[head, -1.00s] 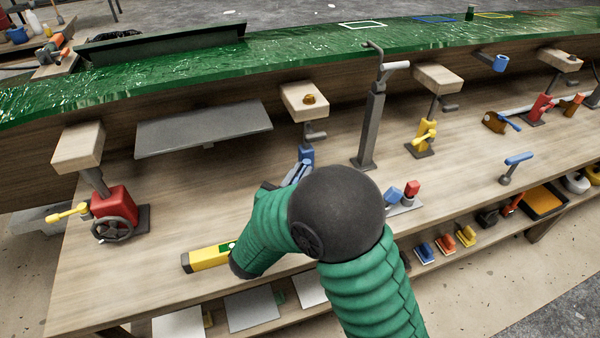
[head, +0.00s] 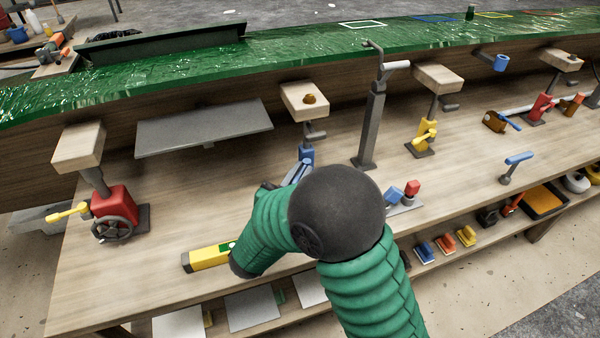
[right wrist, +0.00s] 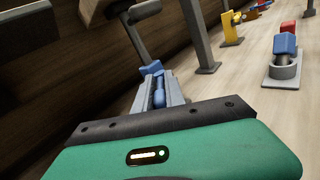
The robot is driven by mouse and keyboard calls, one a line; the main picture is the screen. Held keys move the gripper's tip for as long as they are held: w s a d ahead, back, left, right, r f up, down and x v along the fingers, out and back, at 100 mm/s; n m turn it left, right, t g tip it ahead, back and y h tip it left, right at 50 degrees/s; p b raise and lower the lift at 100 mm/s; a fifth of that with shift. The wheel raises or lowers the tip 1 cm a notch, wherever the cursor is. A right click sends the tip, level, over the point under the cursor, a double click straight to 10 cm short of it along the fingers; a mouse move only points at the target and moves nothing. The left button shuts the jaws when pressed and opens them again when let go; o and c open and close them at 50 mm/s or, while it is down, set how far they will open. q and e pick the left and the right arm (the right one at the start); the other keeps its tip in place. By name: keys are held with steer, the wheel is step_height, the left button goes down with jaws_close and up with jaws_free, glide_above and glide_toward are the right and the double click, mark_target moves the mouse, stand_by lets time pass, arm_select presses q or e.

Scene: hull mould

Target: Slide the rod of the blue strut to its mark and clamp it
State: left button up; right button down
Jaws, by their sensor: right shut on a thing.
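The blue strut (head: 306,153) stands on the bench under a wooden pad, its grey rod (head: 308,130) rising from the blue body to the pad. A short grey handle sticks out to the right of the rod. My right gripper (head: 299,171) is at the strut's near side. In the right wrist view its jaws (right wrist: 160,90) are shut on a blue lever (right wrist: 158,97) of the strut, just below the blue body (right wrist: 152,68). The grey rod (right wrist: 141,42) leans up beyond it. I cannot make out a mark on the rod. My left gripper is not in view.
A red strut with a wheel (head: 112,213) stands left and a yellow strut (head: 424,137) right. A tall grey post (head: 373,125) is close on the right. A yellow level (head: 207,257) lies by my forearm. The green hull (head: 280,48) lies above.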

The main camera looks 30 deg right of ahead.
steer(key=shift+a, duration=0.1)
stand_by(0.4)
steer(key=shift+w+a+r+m+g+h+p, duration=0.15)
steer(key=shift+m+g+h+p, duration=0.15)
steer(key=shift+m+g, duration=0.2)
steer(key=shift+w+f+m+g+h+p, duration=0.15)
steer(key=shift+m+g+h+p, duration=0.2)
steer(key=shift+g, duration=0.25)
steer(key=shift+w+a+m+g+h+p, duration=0.1)
steer(key=shift+w+m+g+h+p, duration=0.2)
steer(key=shift+m+g+p, duration=0.7)
steer(key=shift+w+a+m+g+h+p, duration=0.1)
steer(key=shift+w+m+g+h+p, duration=0.35)
steer(key=shift+g, duration=1)
steer(key=shift+w+m+g+h+p, duration=0.15)
steer(key=shift+m+g+p, duration=0.55)
steer(key=shift+m+g, duration=0.45)
steer(key=c, duration=1.4)
jaws_free()
